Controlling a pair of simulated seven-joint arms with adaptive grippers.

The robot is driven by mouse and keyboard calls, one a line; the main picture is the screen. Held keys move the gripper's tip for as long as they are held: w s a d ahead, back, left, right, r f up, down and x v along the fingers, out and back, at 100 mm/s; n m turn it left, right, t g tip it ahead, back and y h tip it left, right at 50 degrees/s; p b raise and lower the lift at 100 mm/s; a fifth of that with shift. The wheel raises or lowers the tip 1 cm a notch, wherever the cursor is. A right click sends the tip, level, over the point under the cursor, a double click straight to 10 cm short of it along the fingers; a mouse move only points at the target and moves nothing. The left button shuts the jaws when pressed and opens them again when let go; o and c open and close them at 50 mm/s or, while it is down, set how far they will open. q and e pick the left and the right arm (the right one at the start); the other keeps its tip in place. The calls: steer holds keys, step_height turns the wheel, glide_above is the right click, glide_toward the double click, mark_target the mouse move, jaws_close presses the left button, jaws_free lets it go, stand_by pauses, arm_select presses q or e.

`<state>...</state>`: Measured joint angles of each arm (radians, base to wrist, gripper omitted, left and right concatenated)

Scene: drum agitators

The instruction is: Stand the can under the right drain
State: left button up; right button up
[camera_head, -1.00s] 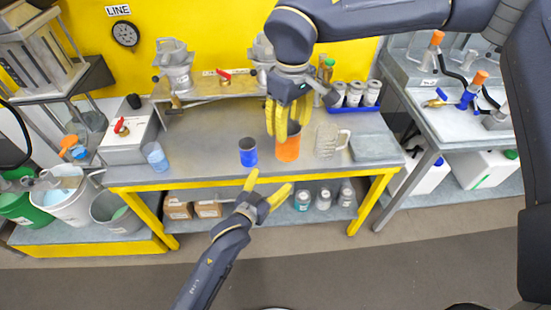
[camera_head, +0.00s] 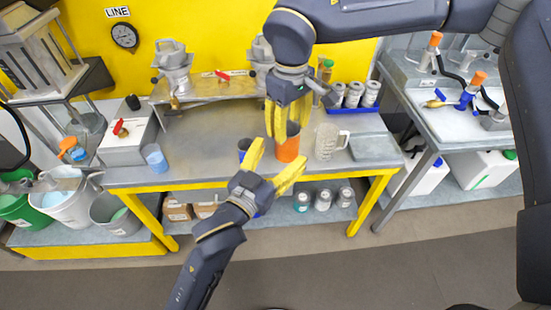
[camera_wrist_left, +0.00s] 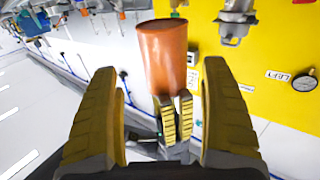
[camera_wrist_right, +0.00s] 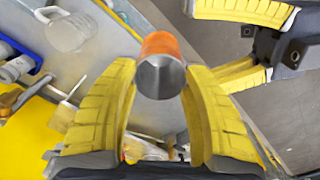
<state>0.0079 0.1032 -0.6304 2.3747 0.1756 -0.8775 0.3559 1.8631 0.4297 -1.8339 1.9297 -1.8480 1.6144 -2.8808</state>
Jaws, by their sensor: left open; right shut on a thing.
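An orange can (camera_head: 288,150) is held in my right gripper (camera_head: 280,125), whose yellow fingers are shut on it from above; whether it touches the bench is unclear. The can (camera_wrist_left: 163,57) shows beyond those fingers in the left wrist view. A blue can (camera_head: 243,146) is mostly hidden behind a left finger. The right drum (camera_head: 262,52) stands on the raised shelf; its drain is hidden behind my right arm.
A left drum (camera_head: 174,70) stands on the same shelf (camera_head: 205,92), with a red-handled valve (camera_head: 222,75) between them. A glass mug (camera_head: 328,143) and grey slab (camera_head: 373,147) stand right of the can. The left-centre bench (camera_head: 205,145) is clear.

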mark_target(285, 148)
arm_select(q)
steer(key=shift+x, duration=2.65)
steer(key=shift+s+d, duration=0.1)
steer(key=shift+d, duration=0.05)
steer(key=c, duration=1.2)
arm_select(e)
steer(key=shift+a, duration=0.1)
arm_select(q)
steer(key=shift+c, duration=1.2)
arm_select(e)
steer(key=o, duration=1)
arm_select(q)
steer(key=shift+c, duration=0.6)
arm_select(e)
steer(key=shift+o, duration=0.9)
steer(key=shift+w, duration=0.1)
